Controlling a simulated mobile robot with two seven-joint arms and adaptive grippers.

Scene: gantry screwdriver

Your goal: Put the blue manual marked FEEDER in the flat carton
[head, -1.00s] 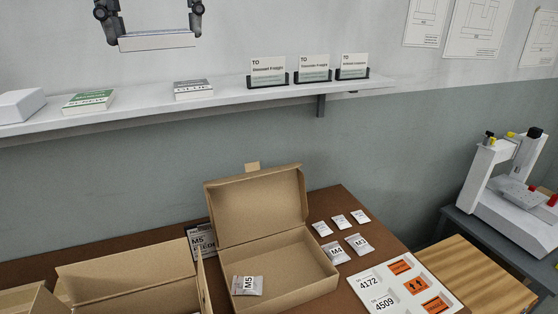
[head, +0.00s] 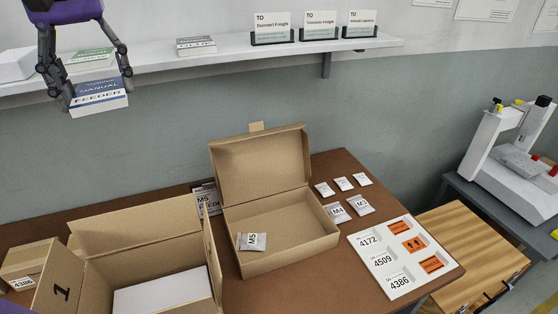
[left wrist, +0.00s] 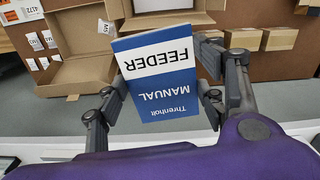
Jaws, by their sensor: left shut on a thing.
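The blue manual marked FEEDER (head: 98,95) is held by my left gripper (head: 86,88), in front of the shelf and above the bench at the upper left of the head view. In the left wrist view the manual (left wrist: 158,75) sits between the two fingers, its white FEEDER band and blue cover showing. The flat carton (head: 292,240) stands open on the brown bench, its lid (head: 260,168) raised at the back. A grey M5 packet (head: 251,241) lies in its left part. My right gripper is not in view.
A deeper open box (head: 140,235) with a white block inside stands left of the flat carton. Small packets (head: 345,209) and a label sheet (head: 385,285) lie to its right. The shelf (head: 230,55) holds other manuals and card holders.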

